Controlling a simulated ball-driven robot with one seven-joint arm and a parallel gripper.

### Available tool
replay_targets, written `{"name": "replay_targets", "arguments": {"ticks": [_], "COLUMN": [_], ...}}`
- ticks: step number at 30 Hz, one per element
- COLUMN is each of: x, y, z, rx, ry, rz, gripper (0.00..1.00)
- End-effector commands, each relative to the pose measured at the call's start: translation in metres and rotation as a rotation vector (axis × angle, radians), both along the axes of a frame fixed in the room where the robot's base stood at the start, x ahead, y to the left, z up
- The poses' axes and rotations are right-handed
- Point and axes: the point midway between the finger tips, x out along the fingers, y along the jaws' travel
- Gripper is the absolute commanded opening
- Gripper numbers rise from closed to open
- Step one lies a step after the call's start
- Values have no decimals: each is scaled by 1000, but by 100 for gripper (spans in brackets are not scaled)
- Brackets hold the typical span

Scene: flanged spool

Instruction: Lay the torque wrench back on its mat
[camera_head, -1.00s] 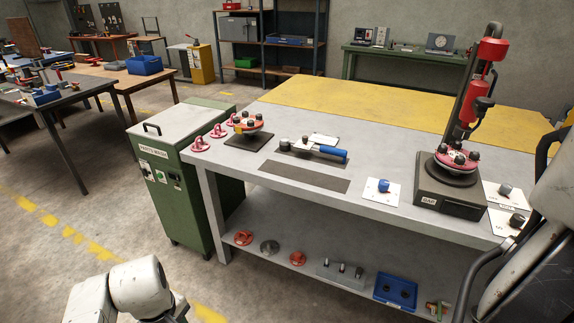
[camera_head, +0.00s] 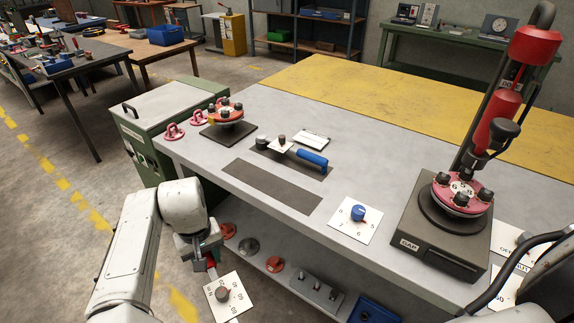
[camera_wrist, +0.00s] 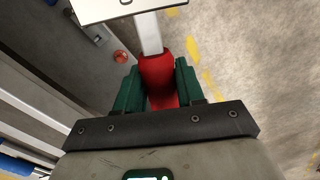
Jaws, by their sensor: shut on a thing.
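My gripper (camera_head: 205,251) is shut on the red handle of a torque wrench (camera_head: 223,293), held in front of the bench, below its top. The wrench has a white dial plate with a dark knob. In the wrist view, the green jaws of my gripper (camera_wrist: 160,85) grip the red handle (camera_wrist: 161,76) from both sides; a silver shaft runs up to the white plate. An empty dark mat (camera_head: 270,187) lies along the bench's front edge. Behind it, another dark mat (camera_head: 262,154) bears a similar tool with a blue handle (camera_head: 312,157).
The grey bench (camera_head: 350,180) has a lower shelf with several parts. A black stand (camera_head: 420,225) with a flanged spool is at right, a dial card (camera_head: 355,219) left of it. Another spool (camera_head: 226,112) sits at back left. A green cabinet (camera_head: 150,125) adjoins the bench's left end.

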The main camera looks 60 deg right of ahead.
Motion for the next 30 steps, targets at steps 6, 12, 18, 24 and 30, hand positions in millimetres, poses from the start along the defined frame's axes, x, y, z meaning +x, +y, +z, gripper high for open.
{"name": "replay_targets", "arguments": {"ticks": [6, 12, 18, 24, 30], "x": [17, 26, 30, 28, 21], "y": [-46, -88, -128, -170, -209], "z": [17, 30, 42, 53, 62], "rx": [0, 1, 6, 9, 13], "ry": [1, 4, 4, 4, 2], "rz": [-345, -664, -984, -1307, -1631], "gripper": [0, 0, 0, 0, 0]}}
